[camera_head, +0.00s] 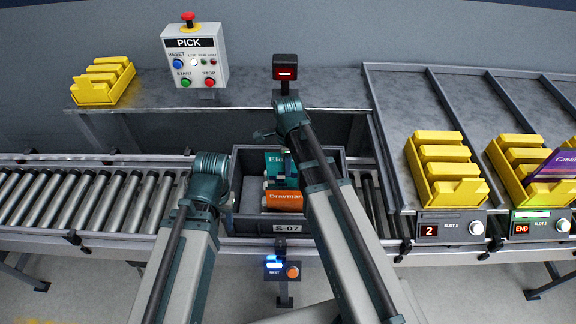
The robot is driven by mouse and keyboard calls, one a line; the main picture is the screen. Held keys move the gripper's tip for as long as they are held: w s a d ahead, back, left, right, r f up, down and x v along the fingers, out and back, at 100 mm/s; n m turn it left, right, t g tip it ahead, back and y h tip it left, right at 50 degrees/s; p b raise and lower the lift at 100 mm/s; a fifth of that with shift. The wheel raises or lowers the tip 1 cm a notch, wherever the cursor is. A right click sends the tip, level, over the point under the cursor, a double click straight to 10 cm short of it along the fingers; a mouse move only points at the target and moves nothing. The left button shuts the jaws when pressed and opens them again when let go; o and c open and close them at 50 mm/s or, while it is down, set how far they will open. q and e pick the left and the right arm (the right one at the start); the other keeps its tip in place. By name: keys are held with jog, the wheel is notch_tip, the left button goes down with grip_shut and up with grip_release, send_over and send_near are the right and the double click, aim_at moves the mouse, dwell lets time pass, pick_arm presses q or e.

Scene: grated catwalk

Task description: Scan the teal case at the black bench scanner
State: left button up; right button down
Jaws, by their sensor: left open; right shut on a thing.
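The teal case (274,161) with pale lettering is in the grey tote (290,227) labelled S-07, at the tote's back. My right gripper (289,168) reaches down into the tote and is shut on the teal case; my arm hides part of both. An orange case (283,200) lettered "Drayman" lies in front of it in the tote. The black bench scanner (286,62) with a glowing red line stands on the back bench, behind the tote. My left gripper (207,193) is open by the tote's left side; its fingertips are hard to make out.
A roller conveyor (100,200) runs under the tote. A PICK button box (195,52) and a yellow rack (103,82) stand on the bench (240,92). Yellow racks (445,170) fill sloped lanes at right, one holding a purple case (555,165). The bench beside the scanner is clear.

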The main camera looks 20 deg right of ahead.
jog(key=s+a+r+p, duration=0.1)
jog(key=s+r+p, duration=0.2)
jog(key=r+p, duration=0.8)
jog(key=s+a+r+p, duration=0.2)
jog(key=s+r+p, duration=0.2)
jog(key=r+p, duration=0.7)
jog(key=shift+a, duration=0.3)
